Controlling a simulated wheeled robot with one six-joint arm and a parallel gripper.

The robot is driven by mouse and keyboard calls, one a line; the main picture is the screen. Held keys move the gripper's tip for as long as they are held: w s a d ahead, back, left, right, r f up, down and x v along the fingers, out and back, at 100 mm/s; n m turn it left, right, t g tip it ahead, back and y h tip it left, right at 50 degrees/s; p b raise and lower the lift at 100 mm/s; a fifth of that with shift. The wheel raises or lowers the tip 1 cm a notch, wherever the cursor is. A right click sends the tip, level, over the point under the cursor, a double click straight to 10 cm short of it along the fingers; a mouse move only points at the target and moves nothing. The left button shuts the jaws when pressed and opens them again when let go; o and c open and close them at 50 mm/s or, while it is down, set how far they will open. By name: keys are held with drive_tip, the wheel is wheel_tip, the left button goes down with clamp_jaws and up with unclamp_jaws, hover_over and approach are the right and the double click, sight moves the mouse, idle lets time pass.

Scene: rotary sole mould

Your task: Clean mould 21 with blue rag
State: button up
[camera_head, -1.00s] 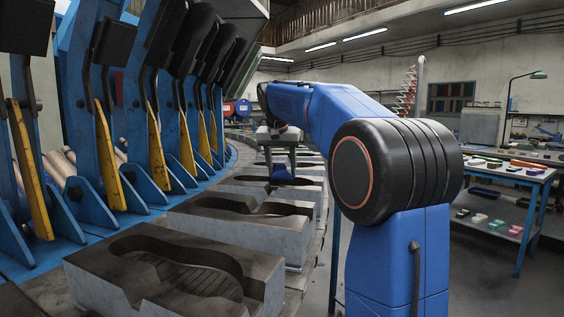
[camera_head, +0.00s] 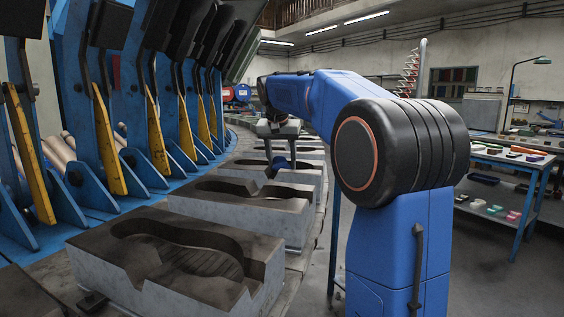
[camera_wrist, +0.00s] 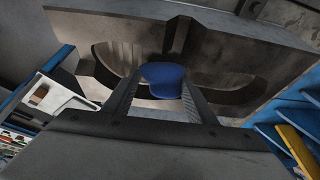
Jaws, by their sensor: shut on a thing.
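My gripper (camera_head: 280,165) points down over a grey sole mould (camera_head: 307,179), further along the row. It is shut on the blue rag (camera_head: 277,161), a small dark-blue bunch between the fingertips. In the wrist view the rag (camera_wrist: 163,80) sits between both fingers, in front of the mould's curved sole cavity (camera_wrist: 235,80). I cannot tell whether the rag touches the cavity surface. No mould number is readable.
Two nearer open moulds, one close (camera_head: 105,262) and one behind it (camera_head: 283,228), stand in the row. Blue press frames with yellow levers (camera_head: 103,140) line the left. A blue workbench (camera_head: 532,178) with small coloured items stands right, beyond clear floor.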

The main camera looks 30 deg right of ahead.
drive_tip(key=shift+f, duration=0.35)
idle(0.4)
drive_tip(key=shift+a, duration=0.1)
drive_tip(key=shift+w+a, duration=2.1)
drive_tip(key=shift+w, duration=0.05)
drive_tip(key=shift+a, duration=0.1)
drive_tip(key=shift+w+a+f, duration=0.1)
drive_tip(key=shift+w+a, duration=1.95)
drive_tip(key=shift+a, duration=0.2)
drive_tip(key=shift+s+d, duration=0.1)
drive_tip(key=shift+s+d, duration=1.95)
drive_tip(key=shift+d, duration=0.3)
